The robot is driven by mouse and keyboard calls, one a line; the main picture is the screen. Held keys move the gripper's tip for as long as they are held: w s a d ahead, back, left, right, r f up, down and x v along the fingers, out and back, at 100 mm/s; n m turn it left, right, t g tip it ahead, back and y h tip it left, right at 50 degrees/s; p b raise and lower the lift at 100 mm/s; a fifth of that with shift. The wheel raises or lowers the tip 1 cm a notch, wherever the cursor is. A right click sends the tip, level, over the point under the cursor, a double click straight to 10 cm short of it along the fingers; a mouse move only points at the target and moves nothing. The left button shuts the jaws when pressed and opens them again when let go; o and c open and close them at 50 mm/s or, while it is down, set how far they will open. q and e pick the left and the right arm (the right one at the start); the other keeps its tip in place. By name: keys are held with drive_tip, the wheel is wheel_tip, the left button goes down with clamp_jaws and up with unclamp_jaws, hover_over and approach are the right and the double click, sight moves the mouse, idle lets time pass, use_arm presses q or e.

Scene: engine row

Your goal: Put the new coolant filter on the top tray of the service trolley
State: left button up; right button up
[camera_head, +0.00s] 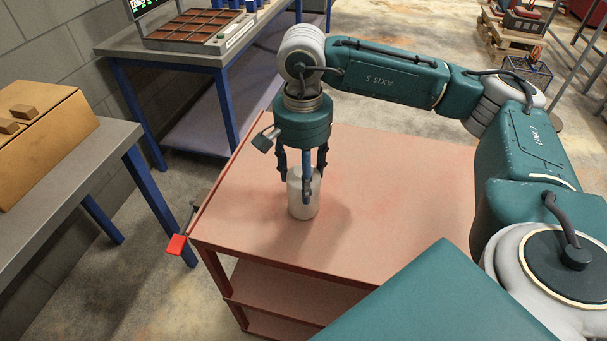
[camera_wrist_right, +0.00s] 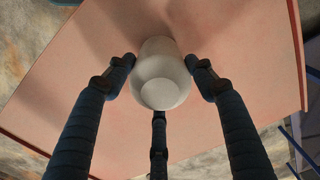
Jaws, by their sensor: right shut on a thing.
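The new coolant filter (camera_head: 303,205) is a pale, whitish-grey cylinder, upright at the left part of the trolley's top tray (camera_head: 400,170). My right gripper (camera_head: 307,178) comes down from above and is shut on it, with its dark fingers around the filter's upper part. In the right wrist view the filter (camera_wrist_right: 160,75) sits between the three fingers, with the salmon-red tray (camera_wrist_right: 245,60) behind it. The filter's base looks at or very near the tray surface; I cannot tell whether it touches. My left gripper is not in view.
The top tray is otherwise bare where visible. A red-ended lever (camera_head: 177,244) sticks out at the trolley's left corner. A grey bench (camera_head: 75,160) with a wooden box (camera_head: 40,140) stands left. Another bench (camera_head: 110,45) with a compartmented tray (camera_head: 190,27) stands behind.

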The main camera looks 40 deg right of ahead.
drive_tip(key=shift+f+b, duration=0.2)
drive_tip(key=shift+b, duration=0.1)
drive_tip(key=o, duration=1.4)
drive_tip(key=shift+r, duration=0.1)
drive_tip(key=shift+r, duration=0.1)
wheel_tip(320, 180, up, 11)
drive_tip(key=shift+a+r, duration=0.1)
drive_tip(key=shift+r, duration=0.05)
drive_tip(key=shift+s+r, duration=0.1)
drive_tip(key=shift+r, duration=0.3)
